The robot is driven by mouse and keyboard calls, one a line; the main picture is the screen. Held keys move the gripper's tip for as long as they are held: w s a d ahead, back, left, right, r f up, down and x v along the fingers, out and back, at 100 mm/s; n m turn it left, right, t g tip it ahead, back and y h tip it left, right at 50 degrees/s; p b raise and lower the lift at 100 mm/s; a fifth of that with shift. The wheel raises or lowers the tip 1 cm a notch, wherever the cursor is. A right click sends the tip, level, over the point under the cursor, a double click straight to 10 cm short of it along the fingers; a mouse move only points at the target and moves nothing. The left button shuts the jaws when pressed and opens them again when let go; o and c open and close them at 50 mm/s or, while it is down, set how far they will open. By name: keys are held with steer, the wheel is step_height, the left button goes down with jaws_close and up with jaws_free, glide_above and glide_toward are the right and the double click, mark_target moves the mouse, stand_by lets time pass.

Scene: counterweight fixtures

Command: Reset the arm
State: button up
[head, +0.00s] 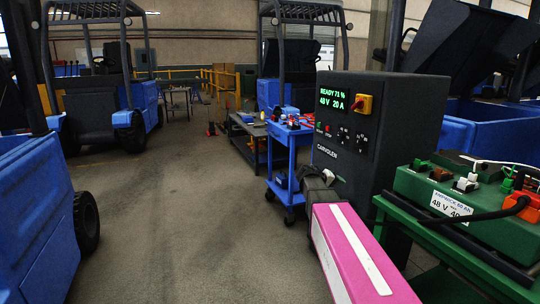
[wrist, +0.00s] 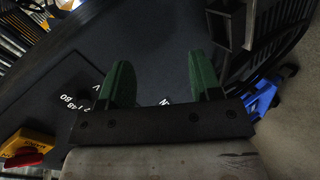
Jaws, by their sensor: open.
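My gripper (wrist: 160,64) shows in the wrist view as two green fingers standing well apart on a dark bar. It is open, and nothing is held between the fingers. Beyond them lies a dark surface (wrist: 165,30) with white lettering, partly hidden by the fingers. A red knob on a yellow base (wrist: 40,142) is at the lower left of that view. I cannot make out the fingers in the head view.
A dark charger cabinet (head: 380,130) with a lit display stands right of centre. A green battery (head: 480,200) with cables is at the right. A blue cart (head: 287,160) stands behind the cabinet. Blue forklifts (head: 145,100) are parked around. The floor (head: 170,210) at centre left is clear.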

steer(key=s+a+f+g+y, duration=0.1)
steer(key=s+a+f+y, duration=0.3)
steer(key=s+f, duration=0.3)
steer(key=s+a+f+g+y, duration=0.2)
steer(key=s+a+f+y, duration=0.2)
steer(key=s+f, duration=0.3)
steer(key=s+a+f+m+g+y, duration=0.1)
steer(key=s+a+f+y, duration=0.2)
steer(key=s+f, duration=0.5)
steer(key=shift+s+a+y, duration=0.4)
steer(key=shift+s+a, duration=0.2)
steer(key=shift+a, duration=0.25)
